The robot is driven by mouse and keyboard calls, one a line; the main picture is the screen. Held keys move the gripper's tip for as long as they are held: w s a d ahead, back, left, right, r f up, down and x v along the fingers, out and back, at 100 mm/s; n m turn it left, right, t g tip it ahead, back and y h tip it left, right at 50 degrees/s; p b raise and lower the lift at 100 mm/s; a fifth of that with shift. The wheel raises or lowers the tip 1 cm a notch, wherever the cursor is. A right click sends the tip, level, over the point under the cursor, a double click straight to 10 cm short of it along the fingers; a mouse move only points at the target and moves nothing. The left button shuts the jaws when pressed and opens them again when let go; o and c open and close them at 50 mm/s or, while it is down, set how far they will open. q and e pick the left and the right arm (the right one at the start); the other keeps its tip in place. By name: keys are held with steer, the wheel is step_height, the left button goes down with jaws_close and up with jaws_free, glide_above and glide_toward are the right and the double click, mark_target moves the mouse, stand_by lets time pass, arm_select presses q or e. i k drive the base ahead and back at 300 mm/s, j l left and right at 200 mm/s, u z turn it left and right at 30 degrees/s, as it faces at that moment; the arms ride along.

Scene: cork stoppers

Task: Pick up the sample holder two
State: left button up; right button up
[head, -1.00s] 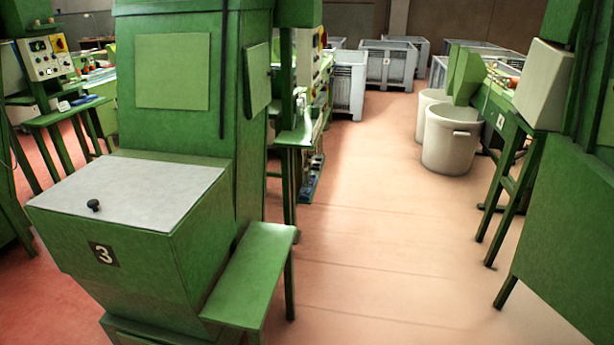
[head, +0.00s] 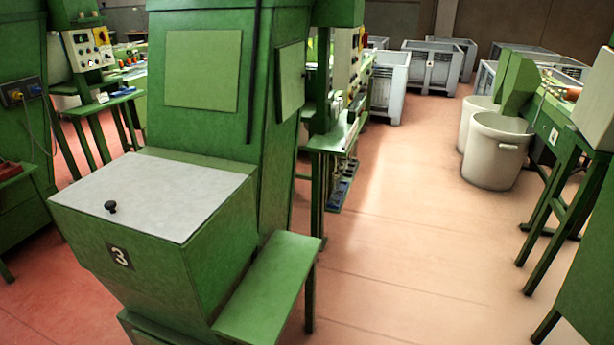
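I cannot make out the sample holder two anywhere in the head view. Neither of my grippers is in view. A green machine marked 3 (head: 188,262) stands close in front at the left. It has a pale lid with a small black knob (head: 111,207) on top. A green side shelf (head: 268,290) on its right is bare.
Open reddish floor (head: 400,240) runs down the middle between the machines. A white bin (head: 494,155) stands at the right beside a green machine on legs (head: 553,200). Grey crates (head: 430,68) stand at the back. A control panel (head: 88,48) shows at the left.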

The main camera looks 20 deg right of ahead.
mark_target(340, 166)
steer(key=i+l+u, duration=0.2)
steer(key=i+l, duration=0.15)
steer(key=l, duration=0.3)
steer(key=i+l+u, duration=0.1)
steer(key=l, duration=0.25)
steer(key=i+l, duration=0.2)
steer(key=l, duration=0.15)
steer(key=i+l+u, duration=0.15)
steer(key=l, duration=0.25)
steer(key=i+l+u, duration=0.1)
steer(key=l, duration=0.25)
